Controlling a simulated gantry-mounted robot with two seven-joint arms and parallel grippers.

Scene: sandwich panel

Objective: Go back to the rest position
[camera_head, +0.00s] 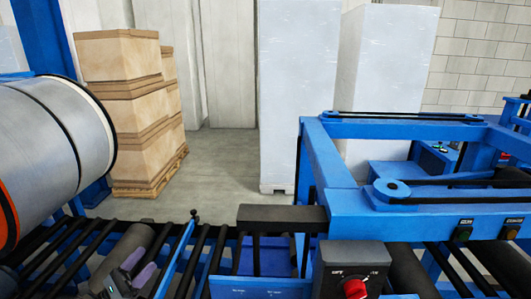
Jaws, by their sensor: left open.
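My right gripper is not in view.
A large silver roll (62,135) fills the left side. A blue machine frame (340,165) and a control box with a red knob (355,289) stand at the right. Stacked cardboard boxes (120,110) and tall white wrapped stacks (285,95) stand behind on open floor (222,165).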

